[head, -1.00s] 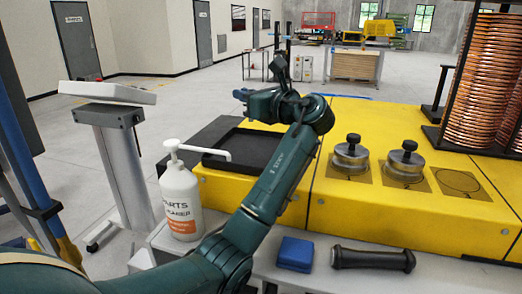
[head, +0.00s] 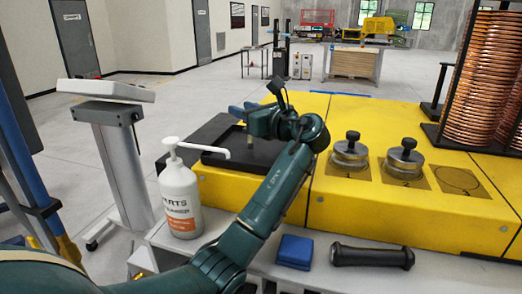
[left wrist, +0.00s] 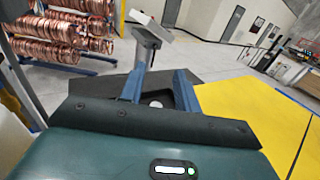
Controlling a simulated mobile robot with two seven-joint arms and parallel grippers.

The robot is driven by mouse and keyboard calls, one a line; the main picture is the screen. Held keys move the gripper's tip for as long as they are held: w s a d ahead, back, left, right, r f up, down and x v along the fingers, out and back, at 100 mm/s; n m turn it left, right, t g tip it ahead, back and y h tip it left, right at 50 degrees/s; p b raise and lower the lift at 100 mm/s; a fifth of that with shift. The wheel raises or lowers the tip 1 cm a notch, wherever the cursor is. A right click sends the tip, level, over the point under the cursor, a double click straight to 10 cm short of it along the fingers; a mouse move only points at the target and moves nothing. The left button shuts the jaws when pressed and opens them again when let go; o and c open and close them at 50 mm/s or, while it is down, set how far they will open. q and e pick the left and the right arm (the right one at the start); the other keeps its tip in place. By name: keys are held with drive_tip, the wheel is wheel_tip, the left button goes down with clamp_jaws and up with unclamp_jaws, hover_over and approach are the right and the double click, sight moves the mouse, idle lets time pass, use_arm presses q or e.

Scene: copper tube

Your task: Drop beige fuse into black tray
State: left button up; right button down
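The black tray (head: 215,158) lies on the yellow machine top, left of the two round metal weights. My left gripper (head: 243,109) is over the tray's far part, with its blue fingers spread apart. In the left wrist view, the open left gripper (left wrist: 160,88) shows a gap between its fingers, with the tray (left wrist: 98,84) behind. A small pale round end, which looks like the beige fuse (left wrist: 156,104), shows between the fingers, apart from both. In the head view a small beige patch shows just below the fingers; whether it touches the tray is unclear. My right gripper is not in view.
A white pump bottle (head: 180,200) stands in front of the tray, its spout reaching over the tray. A blue box (head: 295,251) and a black cylinder (head: 372,257) lie on the front bench. Weights with black knobs (head: 350,155) stand to the right.

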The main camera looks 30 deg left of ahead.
use_arm(q)
drive_tip(key=shift+o, duration=0.3)
drive_tip(key=b+v, duration=0.2)
drive_tip(key=v, duration=1.1)
drive_tip(key=shift+b, duration=0.4)
drive_tip(key=shift+d, duration=0.1)
